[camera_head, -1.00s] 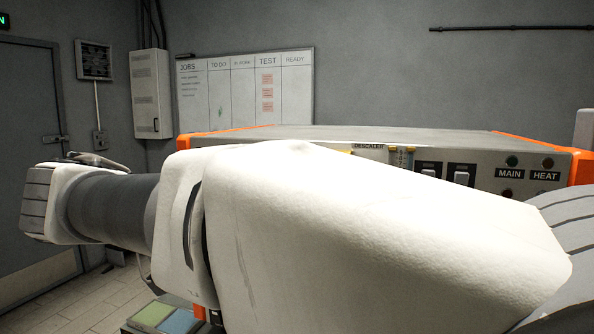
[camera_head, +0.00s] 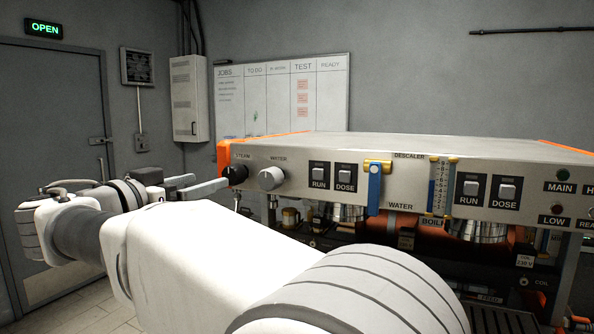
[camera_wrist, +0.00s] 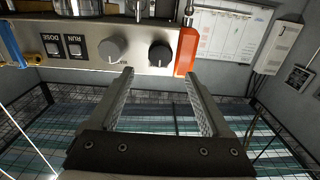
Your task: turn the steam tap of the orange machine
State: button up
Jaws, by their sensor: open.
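The orange machine (camera_head: 400,150) has a metal front panel with orange corners. Its steam tap is a black round knob (camera_head: 234,174) at the panel's left end, under the STEAM label. A grey WATER knob (camera_head: 271,178) sits just to its right. My gripper (camera_head: 211,180) is at the panel's left end, with one fingertip overlapping the black knob's lower left edge. In the wrist view my gripper (camera_wrist: 160,76) is open and empty. The black knob (camera_wrist: 160,54) lies just beyond the gap between the fingertips, apart from them. The grey knob (camera_wrist: 111,48) is left of it there.
RUN and DOSE switches (camera_head: 332,176), a yellow-and-blue lever (camera_head: 375,183) and a level gauge (camera_head: 439,186) are farther right on the panel. An orange corner (camera_wrist: 187,52) is close to one finger in the wrist view. A whiteboard (camera_head: 283,97) hangs behind.

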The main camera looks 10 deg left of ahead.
aim_at(229, 174)
jog(key=p+x, duration=0.1)
jog(key=x, duration=0.6)
jog(key=shift+w+d, duration=0.1)
jog(key=shift+w, duration=0.2)
grip_shut()
